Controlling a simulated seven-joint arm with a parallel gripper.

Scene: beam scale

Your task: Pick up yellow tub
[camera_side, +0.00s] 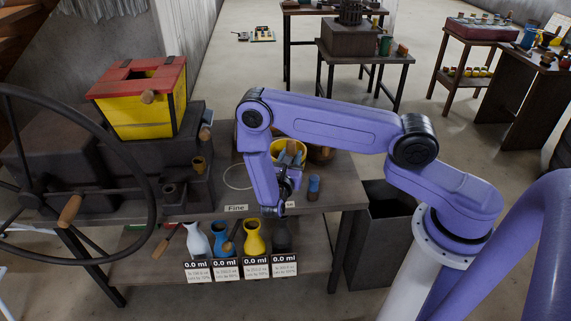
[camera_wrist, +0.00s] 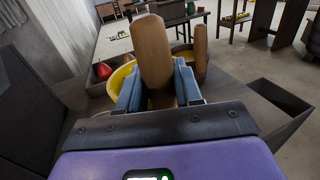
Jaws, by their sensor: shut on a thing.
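The yellow tub (camera_side: 275,147) is a round, bowl-like vessel at the back of the dark table, mostly behind my gripper in the side view. Its yellow wall also shows at the left of my fingers in the wrist view (camera_wrist: 117,80). My gripper (camera_side: 290,158) reaches up to the near side of the tub. Its blue-grey fingers (camera_wrist: 160,88) are shut on an upright wooden handle (camera_wrist: 152,48). A second wooden piece (camera_wrist: 200,48) stands just right of it. The fingers hide where the handle meets the tub, and I cannot tell whether the tub is lifted.
A yellow hopper with a red top (camera_side: 140,100) stands on dark blocks at left, behind a large wheel (camera_side: 70,210). A blue-topped cylinder (camera_side: 313,187) stands right of my gripper. Several vases (camera_side: 255,238) fill the lower shelf. An open dark bin (camera_side: 385,235) is at right.

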